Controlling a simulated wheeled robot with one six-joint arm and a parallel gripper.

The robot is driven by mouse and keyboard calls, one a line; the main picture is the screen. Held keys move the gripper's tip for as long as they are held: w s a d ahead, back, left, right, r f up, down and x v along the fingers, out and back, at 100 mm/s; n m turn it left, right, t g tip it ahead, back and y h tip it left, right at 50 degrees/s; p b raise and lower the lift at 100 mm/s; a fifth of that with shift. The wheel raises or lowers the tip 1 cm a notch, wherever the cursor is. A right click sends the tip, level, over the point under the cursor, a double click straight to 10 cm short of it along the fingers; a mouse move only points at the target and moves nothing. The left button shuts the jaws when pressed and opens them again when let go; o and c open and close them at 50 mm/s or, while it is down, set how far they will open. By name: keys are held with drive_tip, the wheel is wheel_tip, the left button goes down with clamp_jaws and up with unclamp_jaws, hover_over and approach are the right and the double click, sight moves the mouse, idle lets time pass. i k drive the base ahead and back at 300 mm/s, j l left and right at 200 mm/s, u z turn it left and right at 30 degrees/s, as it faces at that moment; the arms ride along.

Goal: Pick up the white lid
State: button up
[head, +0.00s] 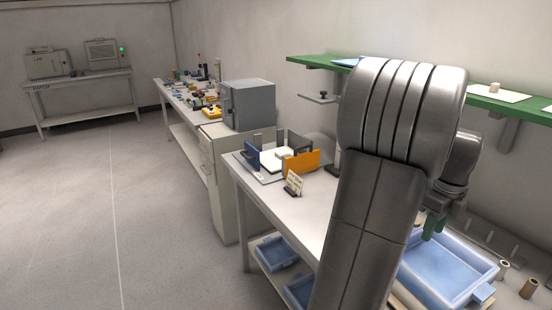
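I cannot single out a white lid for certain. A flat white piece (275,158) lies on the bench between a blue upright panel (252,155) and an orange upright panel (301,162). My gripper (434,227) has green fingers and hangs at the right, above the far edge of a blue tray (445,268). The gripper is small and partly covered by my arm, so its opening is unclear. My arm fills the middle right and hides part of the bench.
A green wall shelf (503,105) runs behind my arm, with a pale sheet (497,93) on it. A grey box-shaped furnace (248,104) stands beyond the panels. Small tan cylinders (529,288) stand right of the tray. The floor (70,215) at left is clear.

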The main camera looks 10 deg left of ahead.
sight(271, 160)
drive_tip(key=i+j, duration=1.05)
drive_tip(key=j, duration=0.15)
drive_tip(key=i+j, duration=1.05)
drive_tip(key=j, duration=0.15)
